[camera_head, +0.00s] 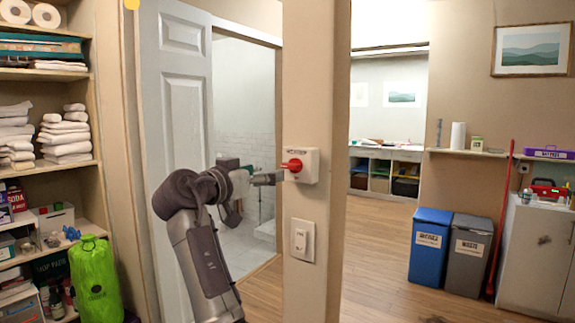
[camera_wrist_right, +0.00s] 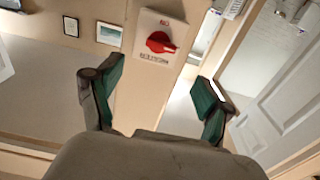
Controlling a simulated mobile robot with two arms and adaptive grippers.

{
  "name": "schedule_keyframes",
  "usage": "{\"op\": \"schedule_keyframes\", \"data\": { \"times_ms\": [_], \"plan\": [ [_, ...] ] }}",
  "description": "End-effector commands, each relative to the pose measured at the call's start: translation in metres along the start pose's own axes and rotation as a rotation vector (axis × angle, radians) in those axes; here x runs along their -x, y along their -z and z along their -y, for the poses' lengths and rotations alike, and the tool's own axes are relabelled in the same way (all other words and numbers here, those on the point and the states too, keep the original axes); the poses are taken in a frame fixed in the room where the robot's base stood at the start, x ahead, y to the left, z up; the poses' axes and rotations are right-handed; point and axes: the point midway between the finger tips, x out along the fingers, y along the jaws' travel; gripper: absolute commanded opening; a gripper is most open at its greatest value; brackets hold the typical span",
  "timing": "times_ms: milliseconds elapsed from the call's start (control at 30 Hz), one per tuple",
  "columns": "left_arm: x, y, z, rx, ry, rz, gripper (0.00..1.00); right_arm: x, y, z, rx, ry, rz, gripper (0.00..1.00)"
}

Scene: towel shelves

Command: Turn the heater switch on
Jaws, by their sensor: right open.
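The heater switch is a red rotary knob (camera_head: 292,165) on a white square plate (camera_head: 309,166), fixed to the beige wall post. In the right wrist view the red knob (camera_wrist_right: 160,42) shows ahead, with small lettering above and below it on the plate. My right gripper (camera_head: 252,178) is just left of the switch in the head view. In the wrist view its two green-padded fingers (camera_wrist_right: 158,72) are spread wide and empty, with the knob beyond them and between their lines. I cannot tell from the head view whether a fingertip touches the plate. My left gripper is out of view.
A white rocker switch (camera_head: 302,240) sits lower on the same post. An open white door (camera_head: 178,90) stands behind my right arm. Shelves with towels (camera_head: 66,135) and a green bag (camera_head: 95,280) are at left. Blue (camera_head: 430,247) and grey bins (camera_head: 468,255) stand at right.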

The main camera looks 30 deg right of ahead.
Motion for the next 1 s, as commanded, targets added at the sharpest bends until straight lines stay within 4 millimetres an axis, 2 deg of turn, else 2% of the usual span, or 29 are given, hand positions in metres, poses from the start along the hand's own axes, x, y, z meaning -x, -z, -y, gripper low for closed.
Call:
{"op": "schedule_keyframes", "data": {
  "times_ms": [100,300,500,900,933,1000],
  "plan": [
    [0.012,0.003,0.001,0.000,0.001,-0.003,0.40,-0.028,0.003,-0.001,0.004,-0.002,0.000,0.79],
    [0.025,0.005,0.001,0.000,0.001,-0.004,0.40,-0.069,0.003,0.000,0.005,-0.001,-0.001,0.79],
    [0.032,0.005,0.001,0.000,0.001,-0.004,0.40,-0.095,0.001,0.001,0.004,0.001,0.000,0.79],
    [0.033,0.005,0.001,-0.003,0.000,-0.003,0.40,-0.103,-0.001,0.001,0.004,0.003,0.000,0.79],
    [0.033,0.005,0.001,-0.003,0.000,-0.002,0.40,-0.103,-0.001,0.001,0.004,0.003,0.000,0.78],
    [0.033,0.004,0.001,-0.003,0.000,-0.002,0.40,-0.103,-0.001,0.001,0.004,0.003,0.000,0.66]
  ]
}}
